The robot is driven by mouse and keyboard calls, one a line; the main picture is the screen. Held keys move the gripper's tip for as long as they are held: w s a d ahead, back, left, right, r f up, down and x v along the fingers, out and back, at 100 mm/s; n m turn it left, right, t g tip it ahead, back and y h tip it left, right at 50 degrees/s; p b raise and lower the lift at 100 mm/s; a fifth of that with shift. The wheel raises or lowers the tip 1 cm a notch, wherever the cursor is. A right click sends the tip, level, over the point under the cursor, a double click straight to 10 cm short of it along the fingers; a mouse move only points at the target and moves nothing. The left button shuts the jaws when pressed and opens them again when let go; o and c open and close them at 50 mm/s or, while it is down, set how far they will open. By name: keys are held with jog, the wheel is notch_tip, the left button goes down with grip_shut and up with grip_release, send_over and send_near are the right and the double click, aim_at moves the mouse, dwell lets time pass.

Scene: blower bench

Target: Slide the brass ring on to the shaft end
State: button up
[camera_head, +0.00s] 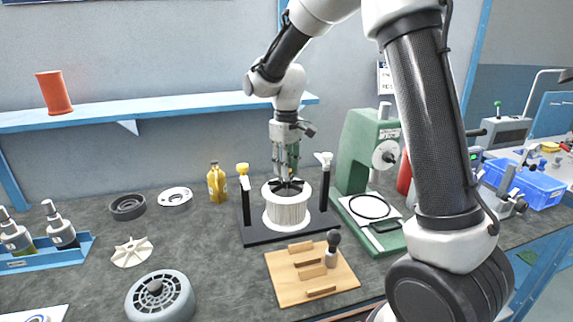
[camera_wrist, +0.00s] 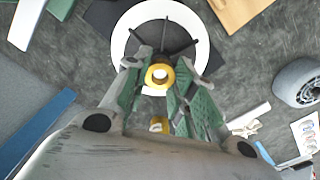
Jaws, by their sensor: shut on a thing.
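My gripper (camera_head: 286,172) points down over the white ribbed drum (camera_head: 287,208), which stands on a black base (camera_head: 268,237) between two upright posts. In the wrist view, my gripper's green-padded fingers (camera_wrist: 161,82) are shut on the brass ring (camera_wrist: 158,85). The ring lies over the middle of the drum's dark spokes (camera_wrist: 165,42), with its hole facing the camera. A pale round spot, possibly the shaft end (camera_wrist: 160,73), shows inside the hole. I cannot tell whether the ring is around the shaft or above it. The fingers hide most of the ring in the head view.
A yellow-topped post (camera_head: 244,185) and a white-topped post (camera_head: 324,175) flank the drum closely. A green press (camera_head: 362,150) stands at right, a wooden block board (camera_head: 300,280) in front, and a yellow bottle (camera_head: 217,184) behind left. Bare bench shows left of the base.

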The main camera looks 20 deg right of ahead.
jog(key=shift+f, duration=0.9)
dwell(0.8)
jog(key=o, duration=1.1)
notch_tip(320, 180, up, 12)
jog(key=shift+r, duration=0.1)
